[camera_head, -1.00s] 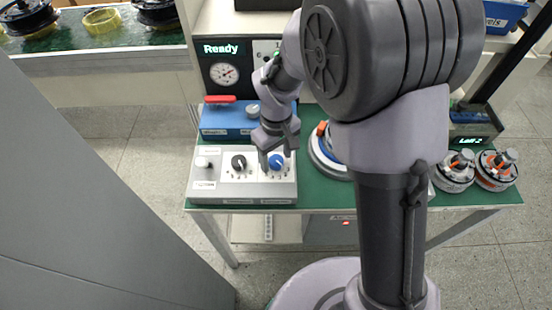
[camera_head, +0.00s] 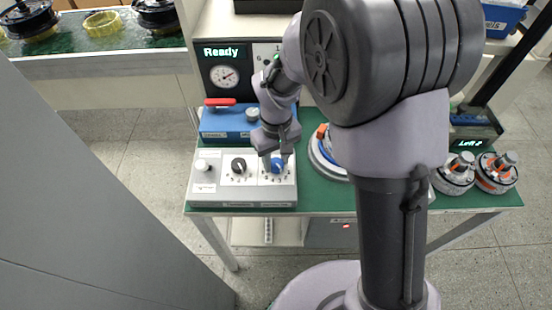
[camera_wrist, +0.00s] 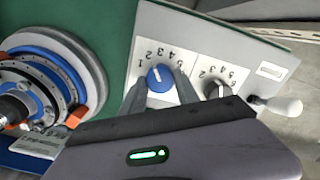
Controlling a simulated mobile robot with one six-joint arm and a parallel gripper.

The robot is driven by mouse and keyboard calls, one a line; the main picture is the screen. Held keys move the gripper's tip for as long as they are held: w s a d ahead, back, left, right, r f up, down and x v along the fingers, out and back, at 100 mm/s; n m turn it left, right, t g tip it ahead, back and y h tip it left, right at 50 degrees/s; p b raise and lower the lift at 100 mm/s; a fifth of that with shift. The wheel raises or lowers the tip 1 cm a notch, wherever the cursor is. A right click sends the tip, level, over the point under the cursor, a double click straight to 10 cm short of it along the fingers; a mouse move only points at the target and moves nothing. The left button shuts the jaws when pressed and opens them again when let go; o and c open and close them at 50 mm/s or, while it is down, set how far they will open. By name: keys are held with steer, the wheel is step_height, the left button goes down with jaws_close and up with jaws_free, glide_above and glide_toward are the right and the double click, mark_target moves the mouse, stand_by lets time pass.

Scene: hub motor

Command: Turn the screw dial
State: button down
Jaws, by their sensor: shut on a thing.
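The blue dial (camera_head: 278,165) sits on the right part of a grey control box (camera_head: 240,204) at the front left of the green bench. It has a white pointer mark and numbers around it. In the wrist view the blue dial (camera_wrist: 160,77) lies between my fingers, its pointer aimed roughly between the marks at the top. My gripper (camera_head: 275,163) points down over the dial and is shut on it. The black dial (camera_head: 239,165) is left of it on the box; it shows right of my fingers in the wrist view (camera_wrist: 216,89).
A white knob (camera_head: 202,164) stands on the box's left end. Behind the box is a blue unit (camera_head: 228,124) with a red lever (camera_head: 220,101). A gauge panel (camera_head: 224,76) reads "Ready". Round motor parts (camera_head: 496,172) stand at the right.

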mark_target(276, 163)
steer(key=shift+m, duration=1.9)
steer(key=c, duration=0.9)
jaws_free()
step_height(276, 163, up, 17)
steer(key=p, duration=0.6)
steer(key=shift+r, duration=0.2)
